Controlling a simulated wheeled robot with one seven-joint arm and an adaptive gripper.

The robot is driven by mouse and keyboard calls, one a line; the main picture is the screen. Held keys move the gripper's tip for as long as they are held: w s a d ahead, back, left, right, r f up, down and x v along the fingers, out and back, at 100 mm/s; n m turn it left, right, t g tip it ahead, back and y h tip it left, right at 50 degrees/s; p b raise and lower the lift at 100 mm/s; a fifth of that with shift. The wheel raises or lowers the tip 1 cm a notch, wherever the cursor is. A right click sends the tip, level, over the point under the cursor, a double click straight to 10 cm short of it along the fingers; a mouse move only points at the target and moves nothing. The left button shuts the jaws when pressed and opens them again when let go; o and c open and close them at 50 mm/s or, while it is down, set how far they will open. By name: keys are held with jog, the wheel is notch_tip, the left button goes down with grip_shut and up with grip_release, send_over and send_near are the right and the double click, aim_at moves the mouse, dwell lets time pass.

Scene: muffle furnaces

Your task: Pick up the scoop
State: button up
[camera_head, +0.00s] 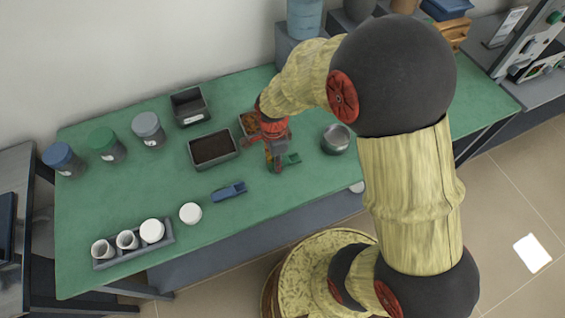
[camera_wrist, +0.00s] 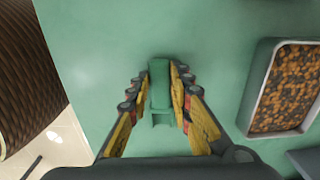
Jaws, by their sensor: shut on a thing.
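A green scoop (camera_head: 292,159) is at my gripper (camera_head: 275,162), over the green table right of its middle. In the wrist view the green scoop (camera_wrist: 160,85) lies between the two yellow and black fingers, which are closed on its sides. Its narrower end with an open slot points toward the palm. Whether it still touches the table is hard to tell. A second scoop-like piece, blue (camera_head: 229,191), lies on the table to the left, apart from my gripper.
A tray of brown pieces (camera_wrist: 250,100) is close to the gripper's right in the wrist view. A dark-filled tray (camera_head: 213,149), an empty black tray (camera_head: 189,106) and a metal bowl (camera_head: 336,139) stand around. Lidded jars (camera_head: 107,146) and a crucible rack (camera_head: 134,244) are at left.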

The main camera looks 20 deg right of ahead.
jog(key=shift+c, duration=1.2)
jog(key=shift+r, duration=0.5)
notch_tip(320, 180, up, 2)
jog(key=shift+r+p, duration=0.25)
jog(key=shift+p, duration=0.4)
jog(key=s+d+r+p, duration=0.1)
jog(key=s+r+p, duration=0.1)
jog(key=s+r, duration=0.2)
jog(key=s+d+r+p, duration=0.1)
jog(key=s+r+p, duration=0.2)
jog(key=s, duration=0.7)
notch_tip(320, 180, up, 2)
jog(key=shift+d+r, duration=0.2)
jog(key=shift+r, duration=0.05)
jog(key=shift+w, duration=0.1)
